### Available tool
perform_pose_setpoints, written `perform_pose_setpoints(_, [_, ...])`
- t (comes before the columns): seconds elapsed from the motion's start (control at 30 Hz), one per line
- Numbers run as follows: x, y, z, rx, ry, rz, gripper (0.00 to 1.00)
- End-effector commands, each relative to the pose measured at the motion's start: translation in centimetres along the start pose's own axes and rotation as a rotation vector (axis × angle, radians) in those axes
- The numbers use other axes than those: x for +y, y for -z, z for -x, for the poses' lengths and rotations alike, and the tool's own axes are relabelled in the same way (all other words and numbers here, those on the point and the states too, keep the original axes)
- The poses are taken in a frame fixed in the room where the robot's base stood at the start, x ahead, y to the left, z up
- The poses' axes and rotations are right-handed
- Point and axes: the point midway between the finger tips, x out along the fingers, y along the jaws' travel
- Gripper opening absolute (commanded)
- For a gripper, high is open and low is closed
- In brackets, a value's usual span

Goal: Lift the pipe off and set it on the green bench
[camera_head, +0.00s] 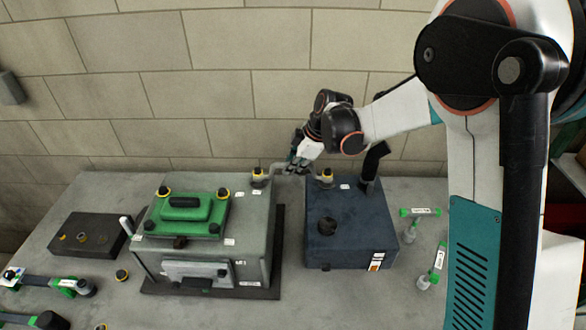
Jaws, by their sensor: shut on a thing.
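The pipe (280,168) is a short grey piece at the back. It spans the gap between the grey engine block (255,225) and the dark blue box (350,240). Its ends are at two yellow-and-black fittings, a left one (258,177) and a right one (326,176). I cannot tell whether the ends touch their seats or are slightly raised. My gripper (293,167) reaches in from the right and is shut on the pipe near its middle, hiding part of it. No green bench is recognisable in this view.
A green cover (185,212) with a black handle sits on the engine block. A dark tray (75,250) lies left, with green-marked tools (50,283) in front. Green-handled parts (420,212) lie right on the grey table (370,300).

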Motion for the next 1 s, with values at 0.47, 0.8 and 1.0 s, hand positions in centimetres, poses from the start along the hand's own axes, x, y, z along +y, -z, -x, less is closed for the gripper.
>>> perform_pose_setpoints(0.47, [2.1, 4.0, 9.7, 0.000, 0.000, 0.000, 0.00])
perform_pose_setpoints(0.8, [3.4, 6.6, 15.9, 0.000, 0.000, 0.000, 0.00])
perform_pose_setpoints(1.0, [3.7, 7.2, 17.3, 0.000, 0.000, 0.000, 0.00])
